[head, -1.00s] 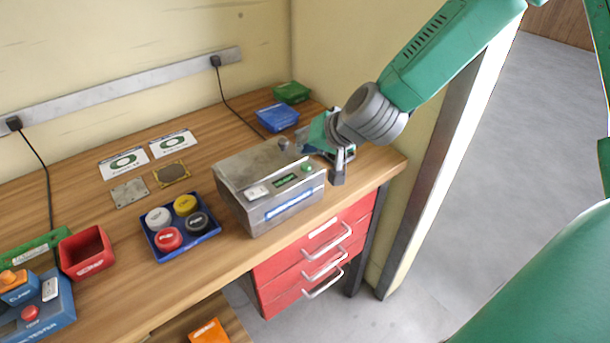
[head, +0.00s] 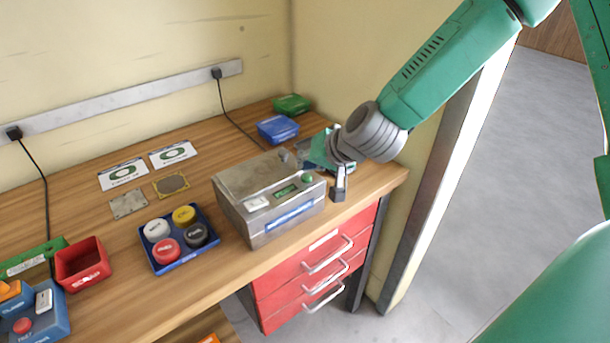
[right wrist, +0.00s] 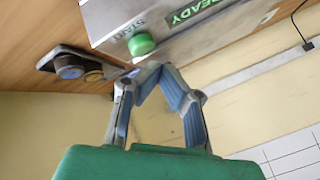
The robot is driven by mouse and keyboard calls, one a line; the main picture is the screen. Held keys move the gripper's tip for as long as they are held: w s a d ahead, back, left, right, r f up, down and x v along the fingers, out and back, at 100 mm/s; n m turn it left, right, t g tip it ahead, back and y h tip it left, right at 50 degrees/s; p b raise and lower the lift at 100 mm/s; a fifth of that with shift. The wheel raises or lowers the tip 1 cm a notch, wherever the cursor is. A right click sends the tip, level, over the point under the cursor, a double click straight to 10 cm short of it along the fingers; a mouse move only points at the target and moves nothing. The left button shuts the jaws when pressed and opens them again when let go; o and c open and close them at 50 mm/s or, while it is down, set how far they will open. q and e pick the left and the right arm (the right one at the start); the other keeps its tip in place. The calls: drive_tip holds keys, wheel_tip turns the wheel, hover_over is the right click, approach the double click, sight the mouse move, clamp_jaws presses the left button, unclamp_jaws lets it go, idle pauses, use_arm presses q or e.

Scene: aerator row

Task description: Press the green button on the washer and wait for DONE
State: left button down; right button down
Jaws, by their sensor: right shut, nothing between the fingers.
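The washer (head: 236,207) is a grey metal box on the wooden bench. Its green button (head: 307,179) is on the top right of its front panel, beside a small green-lit display (head: 286,190). My right gripper (head: 338,194) is shut and empty, just right of the washer. In the right wrist view its fingertips (right wrist: 142,73) are close to the button, with a visible gap in the picture. My left gripper is not in view.
A blue tray (head: 157,269) of colored round caps stands left of the washer. Blue (head: 278,129) and green (head: 292,103) bins sit behind it. A red bin (head: 82,262) is at the left. A wall edge rises right of the bench, near my right arm.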

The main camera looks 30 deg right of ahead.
drive_tip(key=shift+d, duration=0.25)
drive_tip(key=shift+f, duration=0.1)
drive_tip(key=shift+a+f, duration=0.25)
idle(0.3)
drive_tip(key=shift+f+b, duration=0.5)
drive_tip(key=shift+b, duration=0.05)
idle(0.6)
drive_tip(key=shift+s+d+r+p, duration=0.1)
drive_tip(key=shift+r+p, duration=0.8)
drive_tip(key=shift+r, duration=0.05)
